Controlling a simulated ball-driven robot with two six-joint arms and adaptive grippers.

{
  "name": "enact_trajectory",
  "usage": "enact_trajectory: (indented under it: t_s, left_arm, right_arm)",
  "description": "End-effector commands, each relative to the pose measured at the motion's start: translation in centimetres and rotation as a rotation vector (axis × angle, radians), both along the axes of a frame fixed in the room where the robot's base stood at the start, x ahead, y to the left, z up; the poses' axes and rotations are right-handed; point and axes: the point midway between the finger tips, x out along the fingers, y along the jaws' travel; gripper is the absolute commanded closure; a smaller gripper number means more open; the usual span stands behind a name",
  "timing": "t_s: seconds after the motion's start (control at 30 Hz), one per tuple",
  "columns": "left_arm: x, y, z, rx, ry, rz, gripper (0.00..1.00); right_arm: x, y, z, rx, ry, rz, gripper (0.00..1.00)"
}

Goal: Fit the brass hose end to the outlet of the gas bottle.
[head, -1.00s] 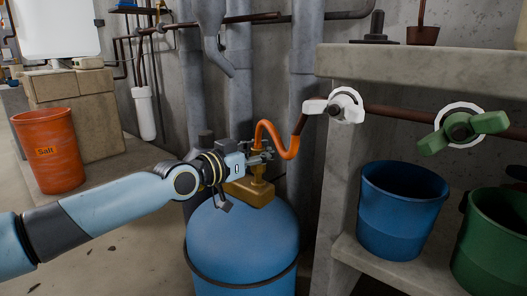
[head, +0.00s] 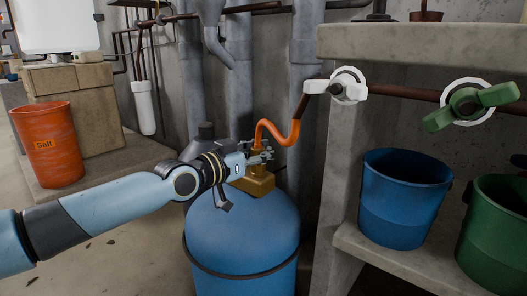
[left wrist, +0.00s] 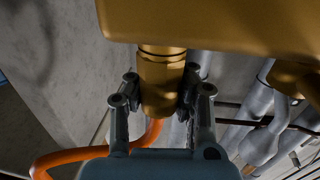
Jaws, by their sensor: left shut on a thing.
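The blue gas bottle (head: 240,240) stands upright on the floor, with a brass valve block (head: 257,186) on top. My left gripper (head: 262,152) is just above the block, shut on the brass hose end. In the left wrist view the hose end (left wrist: 160,88) is between the two fingers, in line with the brass outlet (left wrist: 162,48) on the block (left wrist: 210,20). The two seem to touch; I cannot tell how far they are engaged. The orange hose (head: 293,133) rises from the gripper to a pipe. My right gripper is not in view.
A concrete shelf (head: 430,42) stands right of the bottle, with a blue bucket (head: 400,200) and a green bucket (head: 495,230). Pipe valves with a white handle (head: 350,90) and a green handle (head: 470,103) are above. Grey pipes are close behind the bottle.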

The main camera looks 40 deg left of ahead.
Motion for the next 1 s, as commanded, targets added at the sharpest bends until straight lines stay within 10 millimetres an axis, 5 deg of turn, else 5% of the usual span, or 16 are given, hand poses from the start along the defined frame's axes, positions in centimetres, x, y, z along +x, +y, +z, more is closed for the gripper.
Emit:
enact_trajectory:
  t_s: [0.27, 0.6, 1.0]
  left_arm:
    - [0.0, 0.0, -0.2, 0.0, 0.003, 0.0, 1.0]
    - [0.0, 0.0, -0.2, -0.001, 0.002, 0.0, 0.55]
    - [0.0, 0.0, 1.2, 0.0, -0.002, 0.0, 0.55]
  right_arm:
    - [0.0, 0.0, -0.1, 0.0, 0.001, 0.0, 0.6]
    - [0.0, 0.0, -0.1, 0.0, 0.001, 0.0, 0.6]
    - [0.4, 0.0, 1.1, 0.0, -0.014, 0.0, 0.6]
